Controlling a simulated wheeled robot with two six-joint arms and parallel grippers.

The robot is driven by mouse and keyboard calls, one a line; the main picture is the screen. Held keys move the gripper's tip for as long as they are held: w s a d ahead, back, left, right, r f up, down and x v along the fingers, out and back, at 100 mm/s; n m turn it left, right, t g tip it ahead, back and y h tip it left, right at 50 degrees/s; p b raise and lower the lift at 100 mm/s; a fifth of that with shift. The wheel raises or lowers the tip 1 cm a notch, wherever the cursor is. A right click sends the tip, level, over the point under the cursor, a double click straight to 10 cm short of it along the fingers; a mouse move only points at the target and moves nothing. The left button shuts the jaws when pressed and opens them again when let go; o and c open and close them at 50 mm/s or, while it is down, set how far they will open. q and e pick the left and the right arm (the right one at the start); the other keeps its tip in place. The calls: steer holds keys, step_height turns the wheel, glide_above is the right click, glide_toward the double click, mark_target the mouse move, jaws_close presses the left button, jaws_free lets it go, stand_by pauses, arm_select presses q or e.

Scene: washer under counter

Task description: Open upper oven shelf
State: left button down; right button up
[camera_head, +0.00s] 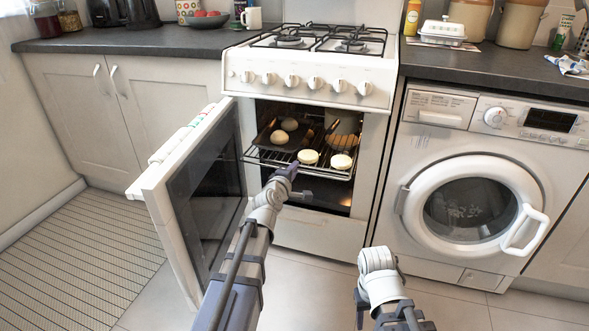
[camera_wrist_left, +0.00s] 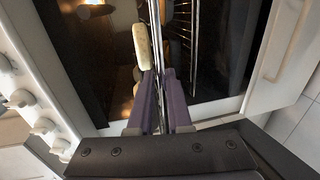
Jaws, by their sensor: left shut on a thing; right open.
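The oven (camera_head: 310,80) stands with its door (camera_head: 205,190) swung open to the left. The upper oven shelf (camera_head: 262,157) is a wire rack whose front edge sticks out past the oven opening. It carries several round pale pieces, two of them near its front. My left gripper (camera_head: 288,172) is at the front edge of this shelf. In the left wrist view its purple fingers (camera_wrist_left: 160,98) are shut on the rack's bars, beside a pale round piece (camera_wrist_left: 143,46). My right gripper (camera_head: 362,303) is low in front of the washer side, partly hidden by its own wrist, and holds nothing visible.
A washing machine (camera_head: 490,180) with a closed round door stands right of the oven. The open oven door stands left of my left arm. A striped mat (camera_head: 80,260) lies on the floor at left. The tiled floor (camera_head: 465,310) before the washer is clear.

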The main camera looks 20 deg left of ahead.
arm_select(q)
steer(key=shift+f, duration=0.15)
steer(key=c, duration=1)
jaws_free()
steer(key=s, duration=0.2)
steer(key=s+r+p, duration=0.1)
steer(key=s, duration=0.4)
steer(key=shift+s+a+r+p, duration=0.2)
steer(key=shift+s+p, duration=0.1)
steer(key=shift+d, duration=0.1)
